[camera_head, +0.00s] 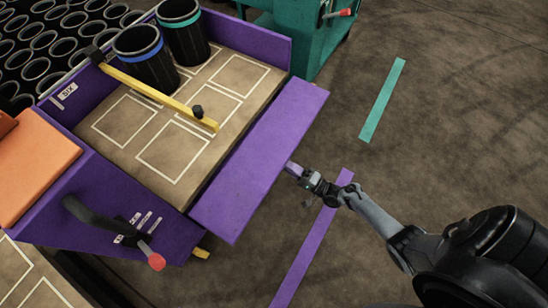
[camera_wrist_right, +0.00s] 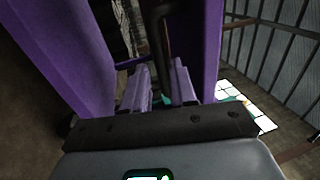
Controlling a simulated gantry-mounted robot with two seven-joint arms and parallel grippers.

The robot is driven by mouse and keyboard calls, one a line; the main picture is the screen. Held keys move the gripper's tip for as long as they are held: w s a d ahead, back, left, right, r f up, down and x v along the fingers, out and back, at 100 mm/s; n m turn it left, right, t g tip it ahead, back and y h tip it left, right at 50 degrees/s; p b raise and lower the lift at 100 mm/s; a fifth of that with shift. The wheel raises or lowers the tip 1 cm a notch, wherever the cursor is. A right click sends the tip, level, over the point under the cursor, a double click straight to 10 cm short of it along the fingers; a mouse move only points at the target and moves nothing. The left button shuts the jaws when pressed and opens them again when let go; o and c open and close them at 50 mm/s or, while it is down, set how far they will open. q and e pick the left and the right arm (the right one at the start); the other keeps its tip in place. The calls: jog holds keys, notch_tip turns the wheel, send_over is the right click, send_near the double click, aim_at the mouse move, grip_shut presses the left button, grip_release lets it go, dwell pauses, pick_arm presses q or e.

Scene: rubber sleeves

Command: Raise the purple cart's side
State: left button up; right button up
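The purple cart (camera_head: 78,187) stands at the left of the head view, its bed (camera_head: 150,130) a tan board with pale outlined rectangles. Its purple side (camera_head: 262,160) on the near right is folded down, sticking outward from the bed's edge. My right gripper (camera_head: 291,168) is just off the outer edge of this side; whether it touches cannot be told. In the right wrist view its two pale purple fingers (camera_wrist_right: 160,82) stand apart with a gap, and nothing is clearly held between them. Purple panels (camera_wrist_right: 70,55) show on both sides there. My left gripper is not in view.
Two black sleeves, one blue-banded (camera_head: 148,62) and one teal-banded (camera_head: 184,32), stand on the bed. A yellow bar (camera_head: 160,97) crosses it. A black handle with a red tip (camera_head: 110,226) juts from the near end. A teal cart (camera_head: 312,40) stands behind. Floor to the right is clear.

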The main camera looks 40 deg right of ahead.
aim_at(268, 150)
jog(key=b+x, duration=0.1)
jog(key=x, duration=0.6)
jog(key=shift+w, duration=0.1)
jog(key=shift+c, duration=0.3)
grip_shut()
